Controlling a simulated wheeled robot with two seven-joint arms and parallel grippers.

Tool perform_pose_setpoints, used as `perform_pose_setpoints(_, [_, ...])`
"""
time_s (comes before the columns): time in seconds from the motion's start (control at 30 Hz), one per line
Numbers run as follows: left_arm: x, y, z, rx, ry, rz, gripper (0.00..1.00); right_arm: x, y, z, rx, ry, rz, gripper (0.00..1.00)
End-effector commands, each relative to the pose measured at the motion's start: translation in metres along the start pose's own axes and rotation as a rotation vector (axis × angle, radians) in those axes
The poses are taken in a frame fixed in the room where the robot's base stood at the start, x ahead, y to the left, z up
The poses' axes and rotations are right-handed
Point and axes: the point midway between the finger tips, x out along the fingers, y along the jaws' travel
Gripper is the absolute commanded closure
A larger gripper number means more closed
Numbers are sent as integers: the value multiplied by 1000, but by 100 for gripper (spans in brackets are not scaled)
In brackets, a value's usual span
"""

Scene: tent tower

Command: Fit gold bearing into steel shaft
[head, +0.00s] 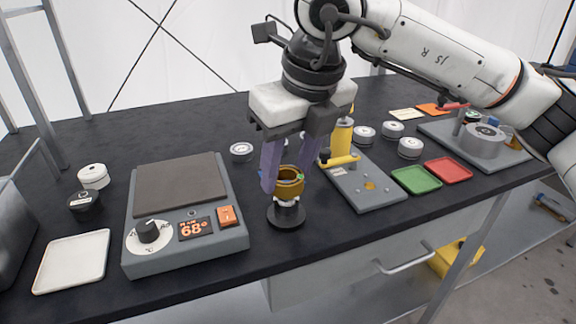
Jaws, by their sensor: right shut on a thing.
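The gold bearing (291,188) is a short gold ring with an open top. My right gripper (288,178) comes down from above, with its purple fingers on either side of the bearing, shut on it. The steel shaft (286,214) stands upright on a dark round base near the table's front edge. The bearing is right above the shaft in the picture, and its lower edge meets or overlaps the shaft's top. I cannot tell whether it is seated or just held over it. My left gripper is not in view.
A hot plate (235,200) with a dial and display stands left of the shaft. A grey press (365,190) with a yellow column is close on the right. Green (417,180) and red trays (449,169), a white tray (72,261) and several grey cylinders lie around.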

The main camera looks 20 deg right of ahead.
Motion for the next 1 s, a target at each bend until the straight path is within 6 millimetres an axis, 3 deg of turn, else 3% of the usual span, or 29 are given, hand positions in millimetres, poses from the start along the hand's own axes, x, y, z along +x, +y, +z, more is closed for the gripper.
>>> perform_pose_setpoints(0.87, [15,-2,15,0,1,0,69,22,0,-6,0,-1,0,83])
perform_pose_setpoints(0.9, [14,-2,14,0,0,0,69,20,0,-6,0,-2,0,51])
perform_pose_setpoints(1.0, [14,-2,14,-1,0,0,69,20,0,-6,0,-1,0,36])
